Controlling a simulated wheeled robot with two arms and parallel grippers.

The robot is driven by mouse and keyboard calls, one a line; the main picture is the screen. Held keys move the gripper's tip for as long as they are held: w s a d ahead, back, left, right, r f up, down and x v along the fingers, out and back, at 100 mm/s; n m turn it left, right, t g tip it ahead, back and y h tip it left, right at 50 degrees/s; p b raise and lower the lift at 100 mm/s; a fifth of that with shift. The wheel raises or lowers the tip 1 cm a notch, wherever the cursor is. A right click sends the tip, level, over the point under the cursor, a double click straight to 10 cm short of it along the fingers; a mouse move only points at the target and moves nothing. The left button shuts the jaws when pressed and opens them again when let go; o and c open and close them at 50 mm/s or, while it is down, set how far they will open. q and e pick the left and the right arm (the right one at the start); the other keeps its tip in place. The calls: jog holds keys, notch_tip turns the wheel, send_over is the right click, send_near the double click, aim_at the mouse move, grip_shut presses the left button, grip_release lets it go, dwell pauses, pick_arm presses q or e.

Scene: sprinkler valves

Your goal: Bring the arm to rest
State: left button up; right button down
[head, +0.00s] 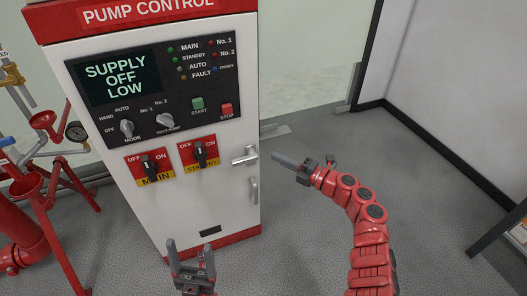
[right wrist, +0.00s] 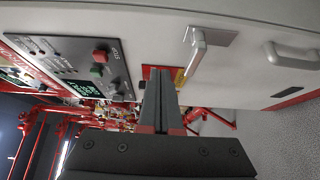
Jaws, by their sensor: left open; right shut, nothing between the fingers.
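My right arm (head: 368,225) is red and jointed, and reaches up from the bottom of the head view. Its right gripper (head: 277,157) is shut and empty, pointing left just right of the cabinet's door handle (head: 245,156), with a small gap in the picture. In the right wrist view the shut fingers (right wrist: 158,85) point towards the cabinet front, with the door handle (right wrist: 195,48) up and to the right. My left gripper (head: 190,250) is open and empty at the bottom of the head view, in front of the cabinet's lower part.
Below are MAIN (head: 149,167) and STANDBY (head: 199,152) switches. Red pipes (head: 25,220) with a gauge stand at left. Grey floor (head: 430,190) is clear at right; a dark-edged stand (head: 497,230) is at the far right.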

jog(key=shift+v, duration=1.1)
jog(key=shift+w+d+r, duration=0.1)
jog(key=shift+r, duration=0.05)
